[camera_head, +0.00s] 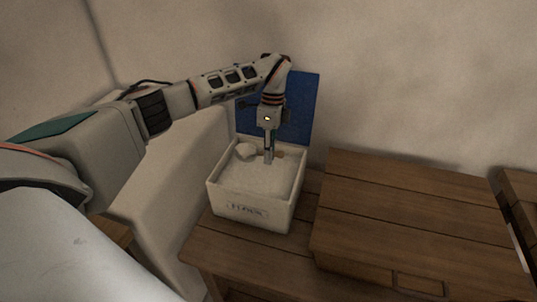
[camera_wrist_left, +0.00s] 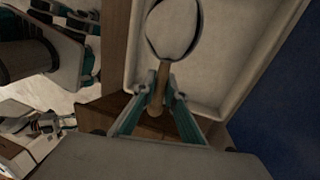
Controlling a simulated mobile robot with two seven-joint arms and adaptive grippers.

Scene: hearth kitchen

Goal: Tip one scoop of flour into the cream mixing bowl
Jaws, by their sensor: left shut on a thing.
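A white flour box (camera_head: 249,212) with a printed front label stands on the wooden surface in the head view, with pale flour (camera_head: 256,178) inside. My left gripper (camera_head: 269,157) points down into the box and is shut on the wooden handle of a scoop (camera_head: 245,150). In the left wrist view my left gripper (camera_wrist_left: 164,88) pinches the handle, and the round, dark-rimmed scoop (camera_wrist_left: 173,27) is over the box (camera_wrist_left: 213,107). The scoop head looks pale and full, but its fill blends with the flour. No cream mixing bowl shows in either view.
A blue panel (camera_head: 304,108) stands against the wall right behind the box. A raised wooden chest-like block (camera_head: 420,215) with a clear top is to the right. A pale block (camera_head: 170,190) is close on the box's left.

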